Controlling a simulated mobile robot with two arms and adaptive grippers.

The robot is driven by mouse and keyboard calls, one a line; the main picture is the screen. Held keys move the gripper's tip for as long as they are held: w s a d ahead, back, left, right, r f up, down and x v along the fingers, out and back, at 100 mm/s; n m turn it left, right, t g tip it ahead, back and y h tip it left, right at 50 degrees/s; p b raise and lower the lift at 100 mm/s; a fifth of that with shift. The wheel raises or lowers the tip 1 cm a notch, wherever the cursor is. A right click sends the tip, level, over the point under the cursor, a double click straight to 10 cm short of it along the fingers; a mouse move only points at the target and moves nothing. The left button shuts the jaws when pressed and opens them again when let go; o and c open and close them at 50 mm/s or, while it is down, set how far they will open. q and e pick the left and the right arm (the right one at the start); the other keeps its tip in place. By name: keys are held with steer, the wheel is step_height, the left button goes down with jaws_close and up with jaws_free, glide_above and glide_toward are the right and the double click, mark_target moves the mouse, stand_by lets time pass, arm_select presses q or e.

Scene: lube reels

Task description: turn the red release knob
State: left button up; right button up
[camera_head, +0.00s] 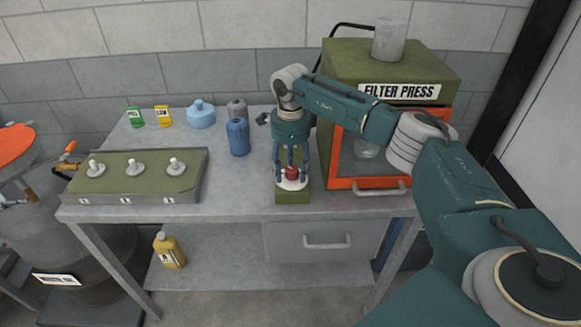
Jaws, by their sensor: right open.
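The red release knob (292,173) sits on a round white plate (289,184) on top of a small green box (293,198) near the table's front edge. My right gripper (291,170) points straight down over the knob, with its open fingers around it. The fingers partly hide the knob, and I cannot tell whether they touch it. My right arm comes in from the right, across the front of the filter press. My left gripper is not in view.
The filter press (392,67) with its orange-framed door stands close on the right of the gripper. Blue bottles (238,137) stand to the left. A green panel (134,172) with several white knobs lies at the table's left. The grey tabletop (235,185) between is clear.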

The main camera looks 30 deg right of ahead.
steer(key=c, duration=1.2)
steer(key=shift+o, duration=0.2)
